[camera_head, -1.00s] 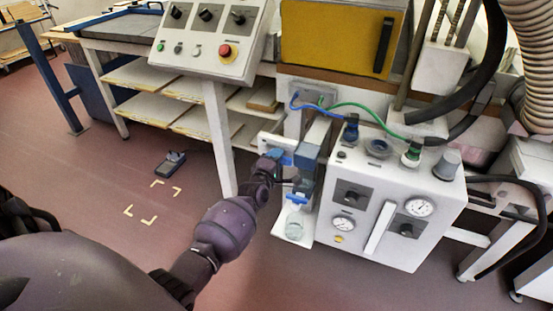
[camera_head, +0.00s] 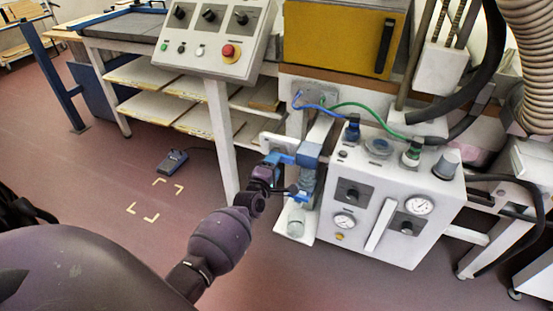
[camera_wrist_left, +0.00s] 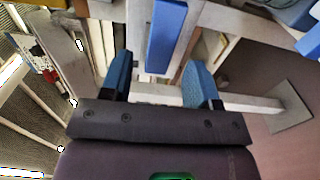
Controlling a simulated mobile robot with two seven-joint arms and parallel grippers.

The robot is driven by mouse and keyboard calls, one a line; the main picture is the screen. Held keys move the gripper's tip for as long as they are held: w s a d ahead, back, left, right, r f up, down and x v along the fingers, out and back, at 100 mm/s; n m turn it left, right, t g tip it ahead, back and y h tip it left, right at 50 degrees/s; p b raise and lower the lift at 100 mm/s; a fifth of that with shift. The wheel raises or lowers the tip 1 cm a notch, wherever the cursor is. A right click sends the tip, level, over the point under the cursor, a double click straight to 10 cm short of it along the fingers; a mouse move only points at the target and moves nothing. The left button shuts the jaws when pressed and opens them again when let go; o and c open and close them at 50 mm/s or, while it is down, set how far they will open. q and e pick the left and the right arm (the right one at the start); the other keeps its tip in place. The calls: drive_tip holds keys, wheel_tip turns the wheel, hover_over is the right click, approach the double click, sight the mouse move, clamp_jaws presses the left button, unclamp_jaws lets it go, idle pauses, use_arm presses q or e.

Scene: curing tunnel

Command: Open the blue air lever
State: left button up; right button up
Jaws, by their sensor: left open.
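The blue air lever (camera_head: 280,158) lies sideways by the white plate, left of the blue filter head (camera_head: 308,154) with its clear bowl (camera_head: 296,221). My left gripper (camera_head: 281,186) is just below the lever in the head view, its fingers spread. In the left wrist view, a blue bar that looks like the lever (camera_wrist_left: 165,36) reaches in from the top, between the two blue fingers of the open, empty gripper (camera_wrist_left: 161,62). I cannot tell whether a finger touches it. My right gripper is not in view.
A white pneumatic box (camera_head: 392,205) with gauges and knobs stands right of the filter. A sloped control panel (camera_head: 212,38) with a red button stands on a post (camera_head: 222,140) to the left. A foot pedal (camera_head: 172,161) lies on the open floor.

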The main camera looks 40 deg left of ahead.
use_arm(q)
drive_tip(key=v, duration=0.6)
drive_tip(key=shift+s+p, duration=0.25)
drive_tip(key=shift+p, duration=0.2)
